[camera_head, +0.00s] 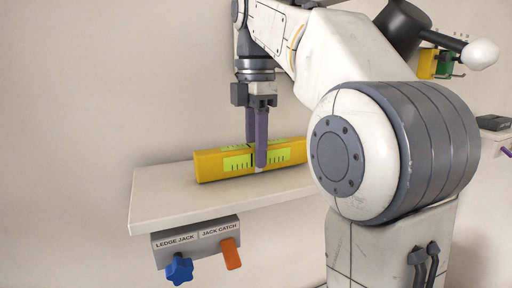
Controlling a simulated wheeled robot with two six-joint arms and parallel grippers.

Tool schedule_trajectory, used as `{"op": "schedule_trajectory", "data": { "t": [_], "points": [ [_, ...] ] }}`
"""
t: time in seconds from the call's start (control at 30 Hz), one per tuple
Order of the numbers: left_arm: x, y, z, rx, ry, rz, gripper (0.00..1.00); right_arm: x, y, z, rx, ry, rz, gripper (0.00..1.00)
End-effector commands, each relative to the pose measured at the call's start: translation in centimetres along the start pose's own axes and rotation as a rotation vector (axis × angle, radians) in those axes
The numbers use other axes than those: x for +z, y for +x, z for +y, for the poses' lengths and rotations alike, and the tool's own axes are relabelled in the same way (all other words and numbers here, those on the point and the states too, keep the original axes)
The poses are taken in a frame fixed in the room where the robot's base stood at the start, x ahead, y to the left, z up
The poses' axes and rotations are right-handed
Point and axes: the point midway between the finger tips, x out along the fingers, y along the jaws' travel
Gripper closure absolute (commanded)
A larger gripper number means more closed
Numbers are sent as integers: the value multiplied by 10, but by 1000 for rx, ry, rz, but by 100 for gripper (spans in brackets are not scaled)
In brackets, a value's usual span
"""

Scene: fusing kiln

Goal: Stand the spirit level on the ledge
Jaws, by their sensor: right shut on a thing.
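The spirit level (210,165) is a long yellow bar with bright green marked windows. It lies lengthwise along the white ledge (160,200), its underside touching or very close to the top. My right gripper (257,165) points straight down from above and is shut on the level's middle, with purple fingers on its near and far sides. The level's right end is hidden behind my arm. My left gripper is not in view.
Under the ledge is a grey panel labelled LEDGE JACK and JACK CATCH, with a blue knob (179,269) and an orange lever (231,254). Yellow and green items (436,64) hang at the upper right. The ledge's left end is clear.

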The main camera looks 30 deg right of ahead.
Motion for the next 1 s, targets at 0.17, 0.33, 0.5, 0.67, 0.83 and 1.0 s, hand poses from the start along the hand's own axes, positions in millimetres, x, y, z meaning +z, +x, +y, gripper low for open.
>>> {"op": "schedule_trajectory", "data": {
  "t": [0.17, 0.33, 0.5, 0.67, 0.83, 1.0],
  "points": [
    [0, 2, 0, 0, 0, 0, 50, 0, 2, 0, 1, 0, 0, 100],
    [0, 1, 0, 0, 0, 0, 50, 0, 2, 0, 0, 0, 0, 100],
    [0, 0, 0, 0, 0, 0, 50, 0, 4, 0, -2, 0, 0, 100],
    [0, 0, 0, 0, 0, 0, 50, 0, 5, 0, -3, 0, 0, 100],
    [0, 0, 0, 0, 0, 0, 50, 0, 5, 0, -4, -1, -1, 36],
    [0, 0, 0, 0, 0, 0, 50, 0, 5, 0, -2, 0, 0, 28]
  ]
}}
